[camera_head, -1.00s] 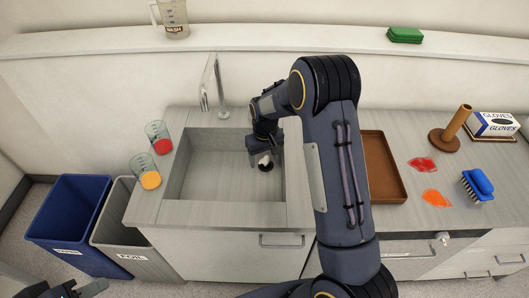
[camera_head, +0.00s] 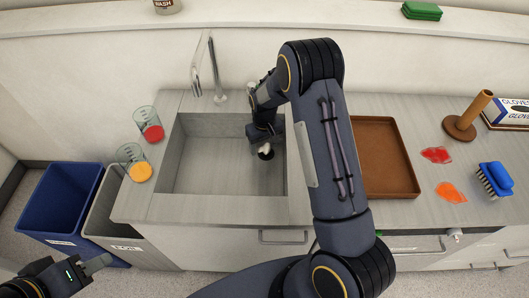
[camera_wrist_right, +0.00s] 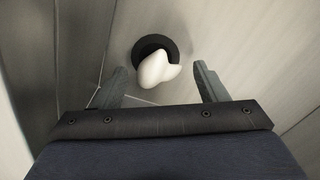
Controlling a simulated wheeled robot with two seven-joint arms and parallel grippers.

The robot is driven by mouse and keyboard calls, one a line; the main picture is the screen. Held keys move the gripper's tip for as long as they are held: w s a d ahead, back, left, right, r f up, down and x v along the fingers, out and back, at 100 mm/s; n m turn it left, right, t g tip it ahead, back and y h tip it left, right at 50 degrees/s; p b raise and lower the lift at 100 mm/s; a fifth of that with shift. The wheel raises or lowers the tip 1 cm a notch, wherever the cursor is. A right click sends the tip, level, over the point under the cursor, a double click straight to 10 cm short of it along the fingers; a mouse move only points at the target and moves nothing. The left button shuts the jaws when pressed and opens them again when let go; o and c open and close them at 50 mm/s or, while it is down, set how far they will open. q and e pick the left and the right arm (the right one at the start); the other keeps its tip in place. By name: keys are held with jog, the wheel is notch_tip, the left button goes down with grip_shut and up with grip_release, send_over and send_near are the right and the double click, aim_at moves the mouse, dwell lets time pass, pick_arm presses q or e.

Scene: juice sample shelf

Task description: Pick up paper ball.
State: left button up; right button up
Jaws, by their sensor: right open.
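The white paper ball (camera_wrist_right: 157,70) lies on the sink floor at the black drain (camera_wrist_right: 163,46), covering part of it. In the head view the paper ball (camera_head: 265,149) is a small pale patch just below my right gripper (camera_head: 265,138), partly hidden. In the right wrist view my right gripper (camera_wrist_right: 160,72) is open, with one finger on each side of the ball and a gap to both. The ball does not appear gripped. My left gripper (camera_head: 98,264) is at the lower left, empty and away from the sink; its jaw opening is unclear.
The sink (camera_head: 190,185) has walls around my right gripper, and a tap (camera_head: 213,85) stands behind. Beakers with red (camera_head: 150,125) and orange (camera_head: 137,165) contents stand left of it. A brown tray (camera_head: 385,185) is right. Blue (camera_head: 60,200) and grey (camera_head: 105,215) bins stand lower left.

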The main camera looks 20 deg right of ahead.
jog(key=shift+f, duration=0.55)
jog(key=shift+r, duration=0.1)
jog(key=c, duration=1.1)
jog(key=shift+o, duration=0.2)
